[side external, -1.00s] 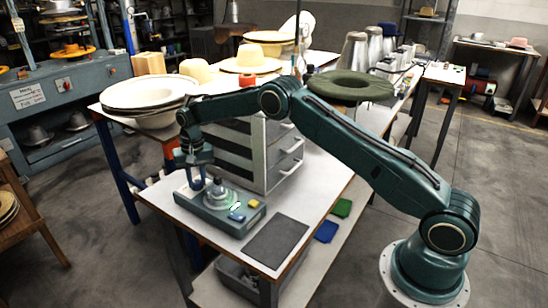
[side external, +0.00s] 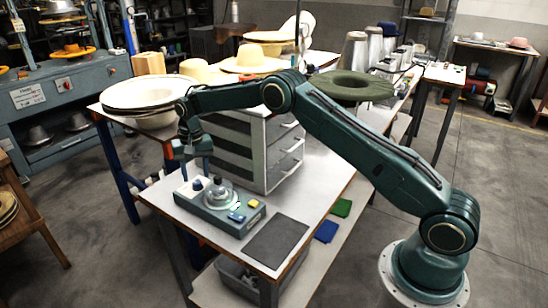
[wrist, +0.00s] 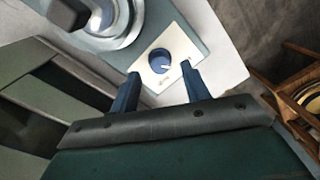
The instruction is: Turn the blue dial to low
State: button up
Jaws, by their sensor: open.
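The blue dial (side external: 197,183) sits on a white plate at the left end of the grey-green press unit (side external: 222,217). In the wrist view the dial (wrist: 160,62) is round, with a small pale mark toward its lower right. Print on the plate is too small to read. My gripper (side external: 193,160) is open and empty above the dial, apart from it. In the wrist view its two blue fingers (wrist: 160,76) point toward the plate, one on each side just short of the dial.
A round metal plate with a dark knob (wrist: 68,14) is beside the dial on the unit. Blue and yellow buttons (side external: 244,210) are at its right end. A drawer cabinet (side external: 245,150) stands close behind. A dark mat (side external: 276,241) lies to the right.

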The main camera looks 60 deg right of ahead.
aim_at(199, 181)
notch_tip(199, 181, up, 11)
jog(key=shift+s+d, duration=0.15)
jog(key=shift+d, duration=0.05)
dwell(0.3)
jog(key=shift+r, duration=0.1)
jog(key=s+a+r+n+t, duration=0.2)
jog(key=s+r+n+t, duration=0.1)
jog(key=s+r, duration=1.6)
jog(key=s+f+n+t, duration=0.1)
jog(key=s+f, duration=0.2)
jog(key=s, duration=1)
jog(key=s+f+n+t, duration=0.1)
jog(key=s+f+n, duration=0.1)
jog(key=s, duration=1.1)
jog(key=shift+s+d+f, duration=0.4)
jog(key=shift+d+f, duration=0.05)
jog(key=shift+f, duration=0.45)
